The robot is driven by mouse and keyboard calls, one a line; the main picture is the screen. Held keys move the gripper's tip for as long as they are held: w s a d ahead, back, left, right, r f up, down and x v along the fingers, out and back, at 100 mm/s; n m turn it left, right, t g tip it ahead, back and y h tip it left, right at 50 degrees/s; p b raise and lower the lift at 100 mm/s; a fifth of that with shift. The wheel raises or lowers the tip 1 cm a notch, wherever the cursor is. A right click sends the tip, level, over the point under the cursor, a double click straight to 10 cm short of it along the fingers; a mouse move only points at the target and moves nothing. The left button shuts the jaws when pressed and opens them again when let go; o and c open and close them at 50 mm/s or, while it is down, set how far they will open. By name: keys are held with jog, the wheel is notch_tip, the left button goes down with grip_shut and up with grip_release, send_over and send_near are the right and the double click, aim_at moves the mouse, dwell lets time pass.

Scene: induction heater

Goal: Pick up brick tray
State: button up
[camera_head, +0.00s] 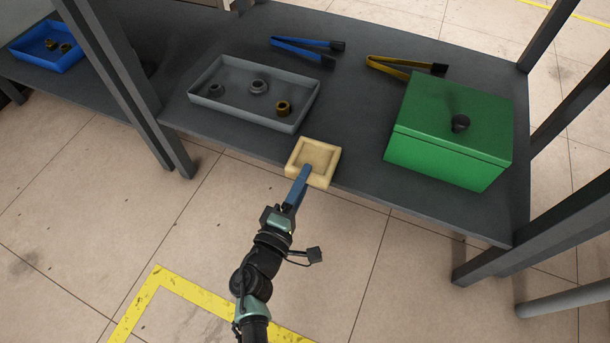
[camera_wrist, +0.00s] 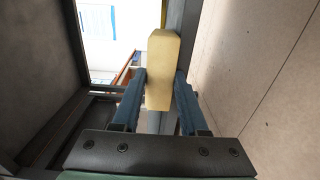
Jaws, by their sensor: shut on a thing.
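The brick tray (camera_head: 318,150) is a small square pale-yellow tray with a raised rim. In the head view it is at the front edge of the dark table, and nothing lies in it. My gripper (camera_head: 305,173) reaches it from the front and is shut on its near side. In the wrist view the tray (camera_wrist: 161,72) shows as a pale-yellow block between the two blue fingers of my gripper (camera_wrist: 156,95). Whether the tray touches the tabletop or is held above it, I cannot tell.
A grey tray (camera_head: 222,111) with several ring-shaped parts lies behind left. A green box (camera_head: 450,135) with a black knob stands right. Blue tongs (camera_head: 305,44) and yellow tongs (camera_head: 395,68) lie at the back. A blue tray (camera_head: 38,57) is far left, beyond a table post (camera_head: 120,75).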

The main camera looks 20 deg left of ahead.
grip_shut()
jog(key=shift+r, duration=0.15)
notch_tip(320, 180, up, 2)
jog(key=shift+r+p, duration=0.2)
jog(key=shift+p, duration=0.75)
jog(key=s+r+p, duration=0.2)
jog(key=s, duration=0.5)
jog(key=s+r+p, duration=0.3)
jog(key=s, duration=0.4)
jog(key=shift+a, duration=0.25)
